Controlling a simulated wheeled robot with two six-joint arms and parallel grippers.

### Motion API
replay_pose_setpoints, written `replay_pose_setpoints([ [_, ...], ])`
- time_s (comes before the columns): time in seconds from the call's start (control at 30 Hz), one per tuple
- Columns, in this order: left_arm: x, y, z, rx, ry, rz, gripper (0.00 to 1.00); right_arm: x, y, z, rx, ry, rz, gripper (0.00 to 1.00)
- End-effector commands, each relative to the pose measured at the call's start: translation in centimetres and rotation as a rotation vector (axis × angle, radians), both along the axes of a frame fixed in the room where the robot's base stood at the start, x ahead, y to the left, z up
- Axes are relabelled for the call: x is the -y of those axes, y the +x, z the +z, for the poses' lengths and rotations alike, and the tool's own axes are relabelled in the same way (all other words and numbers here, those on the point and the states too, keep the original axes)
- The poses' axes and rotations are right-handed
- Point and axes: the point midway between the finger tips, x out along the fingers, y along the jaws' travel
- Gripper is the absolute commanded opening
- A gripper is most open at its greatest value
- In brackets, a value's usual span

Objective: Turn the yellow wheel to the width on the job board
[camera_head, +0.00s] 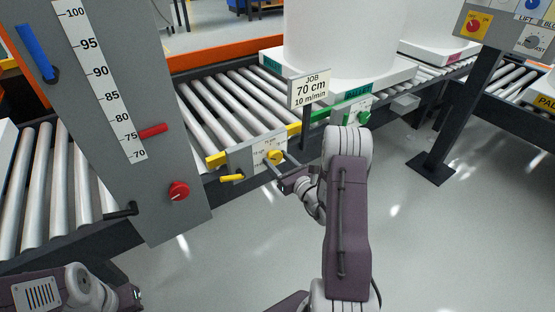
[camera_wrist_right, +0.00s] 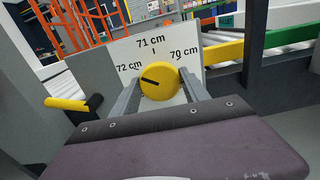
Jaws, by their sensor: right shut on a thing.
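The yellow wheel (camera_head: 274,157) sits on a pale dial plate (camera_head: 245,157) at the side of the roller conveyor. It also shows in the right wrist view (camera_wrist_right: 160,85), with a black mark pointing left and slightly up, toward the 72 cm side. The plate there reads 72 cm at left, 71 cm at top and 70 cm at right. My right gripper (camera_wrist_right: 160,88) is shut on the wheel, one finger on each side. The job board (camera_head: 311,90) reads 70 cm, 10 m/min. My left arm shows at the lower left; its gripper is not visible.
A yellow lever (camera_head: 232,178) sticks out beside the dial plate. A grey panel (camera_head: 130,100) at left carries a 70–100 scale, a red pointer (camera_head: 153,131) and a red knob (camera_head: 179,191). A large white tank (camera_head: 345,40) stands behind. The floor at right is clear around a dark post (camera_head: 440,160).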

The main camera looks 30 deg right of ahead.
Motion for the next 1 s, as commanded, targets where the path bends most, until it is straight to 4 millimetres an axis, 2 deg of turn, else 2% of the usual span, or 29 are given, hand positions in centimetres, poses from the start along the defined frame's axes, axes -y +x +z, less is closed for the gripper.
replay_pose_setpoints([
  [1.0,0.0,0.0,8.8,0.0,0.0,0.0,0.0,0.1,-0.1,0.2,-0.079,0.933,-0.001,0.13],
])
